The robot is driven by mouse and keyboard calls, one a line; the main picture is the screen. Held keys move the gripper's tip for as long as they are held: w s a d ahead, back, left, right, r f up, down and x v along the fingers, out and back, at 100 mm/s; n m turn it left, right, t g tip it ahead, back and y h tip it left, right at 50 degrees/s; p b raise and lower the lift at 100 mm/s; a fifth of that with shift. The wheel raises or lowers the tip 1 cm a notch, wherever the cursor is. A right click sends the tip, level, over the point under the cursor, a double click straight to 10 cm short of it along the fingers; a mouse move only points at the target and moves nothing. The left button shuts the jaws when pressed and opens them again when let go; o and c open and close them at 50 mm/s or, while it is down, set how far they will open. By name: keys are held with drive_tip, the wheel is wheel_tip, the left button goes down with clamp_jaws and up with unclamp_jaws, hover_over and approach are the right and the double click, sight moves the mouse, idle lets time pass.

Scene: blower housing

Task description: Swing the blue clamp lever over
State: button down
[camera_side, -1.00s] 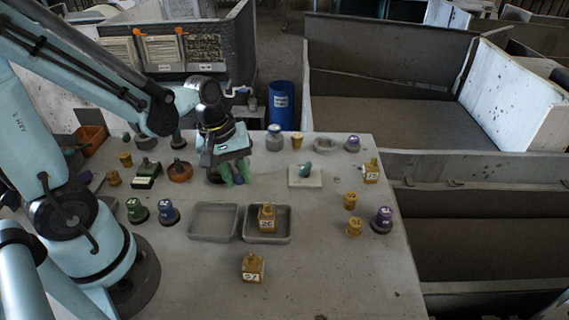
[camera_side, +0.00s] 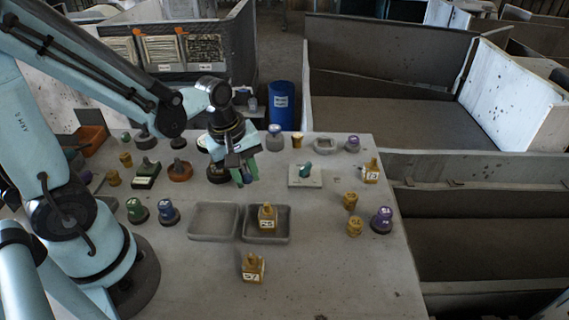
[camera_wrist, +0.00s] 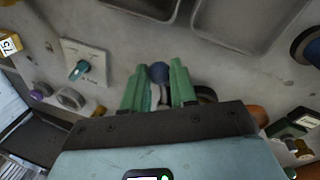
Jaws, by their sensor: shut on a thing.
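My gripper (camera_side: 246,171) is low over the table with its green fingers pointing down. It is shut on the blue clamp lever, whose blue end (camera_side: 247,178) shows between and just below the fingertips. In the wrist view the blue end (camera_wrist: 158,72) sits between the two green fingers (camera_wrist: 160,85), with a pale part behind it. A dark round base (camera_side: 217,173) stands just left of the gripper in the side view. In the wrist view it is mostly hidden behind one finger. The join between lever and base is hidden.
A pale plate with a teal handle (camera_side: 304,170) lies right of my gripper. Two grey trays are in front; the right one (camera_side: 283,239) holds a tan weight-like block (camera_side: 267,217). Several knobs and blocks stand around.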

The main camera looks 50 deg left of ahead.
drive_tip(key=w+n, duration=0.1)
drive_tip(key=n, duration=0.1)
drive_tip(key=shift+w+d+n+y, duration=0.3)
drive_tip(key=shift+w+d+n, duration=0.05)
drive_tip(key=shift+n, duration=0.05)
drive_tip(key=w+n, duration=0.2)
drive_tip(key=n, duration=0.1)
drive_tip(key=shift+w+d+n+y, duration=0.1)
drive_tip(key=shift+w+n+y, duration=0.05)
drive_tip(key=shift+n+y, duration=0.15)
drive_tip(key=n, duration=0.1)
drive_tip(key=w+n, duration=0.2)
drive_tip(key=shift+a+y, duration=0.25)
drive_tip(key=shift+y, duration=0.05)
drive_tip(key=shift+w+a+n+y, duration=0.15)
drive_tip(key=shift+w+a+n, duration=0.2)
drive_tip(key=shift+n, duration=0.55)
drive_tip(key=shift+w+a+n+y, duration=0.15)
drive_tip(key=shift+w+n, duration=0.3)
drive_tip(key=shift+n, duration=0.45)
drive_tip(key=c, duration=0.9)
unclamp_jaws()
drive_tip(key=shift+r, duration=0.1)
drive_tip(key=v, duration=1.2)
drive_tip(key=shift+w, duration=0.25)
